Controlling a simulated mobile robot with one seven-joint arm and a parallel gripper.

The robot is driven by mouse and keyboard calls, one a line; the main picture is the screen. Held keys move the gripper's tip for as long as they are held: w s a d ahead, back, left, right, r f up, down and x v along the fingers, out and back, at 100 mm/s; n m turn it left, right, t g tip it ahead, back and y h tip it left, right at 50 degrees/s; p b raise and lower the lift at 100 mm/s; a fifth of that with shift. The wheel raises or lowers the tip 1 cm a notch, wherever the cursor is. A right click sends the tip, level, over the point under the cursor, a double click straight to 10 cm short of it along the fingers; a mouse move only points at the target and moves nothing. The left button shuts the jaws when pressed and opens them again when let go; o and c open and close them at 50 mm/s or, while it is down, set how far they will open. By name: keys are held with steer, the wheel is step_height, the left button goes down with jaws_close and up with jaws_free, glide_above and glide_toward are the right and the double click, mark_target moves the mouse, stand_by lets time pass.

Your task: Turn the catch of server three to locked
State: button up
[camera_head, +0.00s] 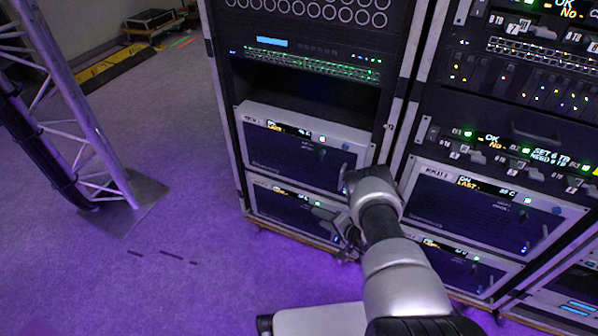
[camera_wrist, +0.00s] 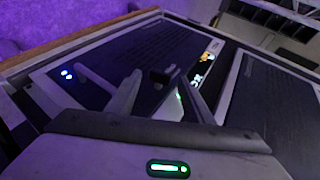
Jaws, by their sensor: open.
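The lower left server (camera_head: 290,207) has a dark front in a pale frame at the bottom of the left rack. I cannot read its label, so I cannot confirm that it is server three. My gripper (camera_head: 340,232) is at its right side, partly hidden by my wrist. In the wrist view my gripper (camera_wrist: 160,98) is open, one finger on each side of a small dark catch (camera_wrist: 160,75) on the server front. Whether the fingers touch it, I cannot tell. The server front (camera_wrist: 115,62) also shows two blue-white lights and a lit display (camera_wrist: 206,57).
Another server (camera_head: 290,160) sits directly above. The right rack (camera_head: 408,110) stands close by with more servers (camera_head: 480,212). A truss leg (camera_head: 95,120) on a base plate (camera_head: 135,205) stands at the left.

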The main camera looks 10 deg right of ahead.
steer(key=a+r+n+g+h+p, duration=0.1)
steer(key=a+r+g+h+p, duration=0.1)
steer(key=r, duration=0.8)
steer(key=s+a+r+n+g+h+p, duration=0.1)
steer(key=a+r+h+p, duration=0.1)
steer(key=r, duration=0.7)
steer(key=a+r+n+g+h+p, duration=0.1)
steer(key=a+r, duration=0.4)
steer(key=r, duration=0.5)
steer(key=g+h+p, duration=0.1)
steer(key=h+p, duration=0.1)
steer(key=shift+s+a+r+g+p, duration=0.3)
steer(key=shift+s+a, duration=0.05)
